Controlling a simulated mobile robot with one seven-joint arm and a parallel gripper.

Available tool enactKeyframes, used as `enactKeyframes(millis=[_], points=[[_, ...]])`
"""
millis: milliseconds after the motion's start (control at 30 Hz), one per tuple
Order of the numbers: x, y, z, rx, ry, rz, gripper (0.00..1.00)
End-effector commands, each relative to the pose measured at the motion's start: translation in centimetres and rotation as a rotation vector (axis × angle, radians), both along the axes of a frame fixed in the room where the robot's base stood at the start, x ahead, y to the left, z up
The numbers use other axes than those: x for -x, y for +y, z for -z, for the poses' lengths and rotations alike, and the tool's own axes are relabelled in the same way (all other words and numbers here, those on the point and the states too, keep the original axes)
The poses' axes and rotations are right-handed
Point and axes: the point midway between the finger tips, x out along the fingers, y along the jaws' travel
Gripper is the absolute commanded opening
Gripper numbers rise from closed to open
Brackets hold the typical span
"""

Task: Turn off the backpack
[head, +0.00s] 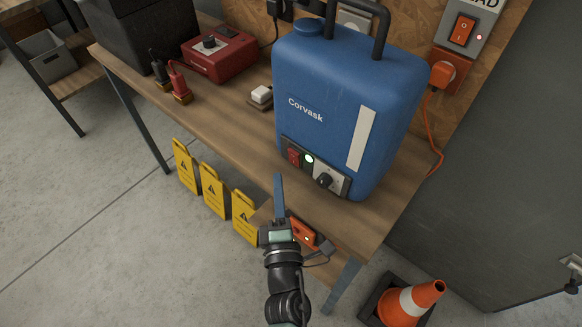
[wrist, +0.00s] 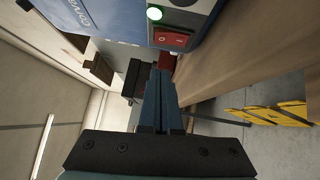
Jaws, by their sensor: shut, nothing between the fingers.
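The blue Corvask backpack (head: 330,100) stands upright on the wooden bench. On its lower front is a dark control panel with a red rocker switch (head: 293,157), a lit green-white light (head: 309,160) and a dark knob (head: 324,180). In the wrist view the red switch (wrist: 172,40), marked O and I, and the glowing green light (wrist: 154,13) show at the top. My gripper (head: 279,178) is shut and empty, in front of and below the panel in the head view. In the wrist view its fingers (wrist: 160,85) point toward the switch; contact cannot be told.
A red box with a knob (head: 220,55), red and black plugs (head: 178,82) and a white block (head: 262,94) sit left on the bench. An orange wall switch (head: 463,30) is behind right. Yellow signs (head: 214,190) stand below; a cone (head: 412,302) is at lower right.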

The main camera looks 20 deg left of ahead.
Motion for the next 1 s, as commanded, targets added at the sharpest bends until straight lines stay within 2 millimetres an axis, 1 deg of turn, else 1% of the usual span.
enactKeyframes(millis=[33, 100, 200, 300, 467, 767, 867, 1000], points=[[-0.9, 0.4, -0.2, 0.0, -0.003, 0.0, 0.0], [-2.0, -0.1, -0.5, 0.002, -0.001, 0.002, 0.0], [-3.2, -0.5, -0.7, 0.0, -0.001, 0.002, 0.0], [-4.0, -0.8, -0.6, 0.002, -0.001, 0.001, 0.0], [-4.4, -1.0, -0.6, 0.001, 0.0, 0.0, 0.0], [-4.5, -1.1, -0.6, 0.001, 0.0, 0.0, 0.0], [-5.1, -1.3, -1.1, -0.001, -0.001, 0.001, 0.0], [-5.1, -1.3, -0.8, -0.001, 0.004, 0.001, 0.0]])
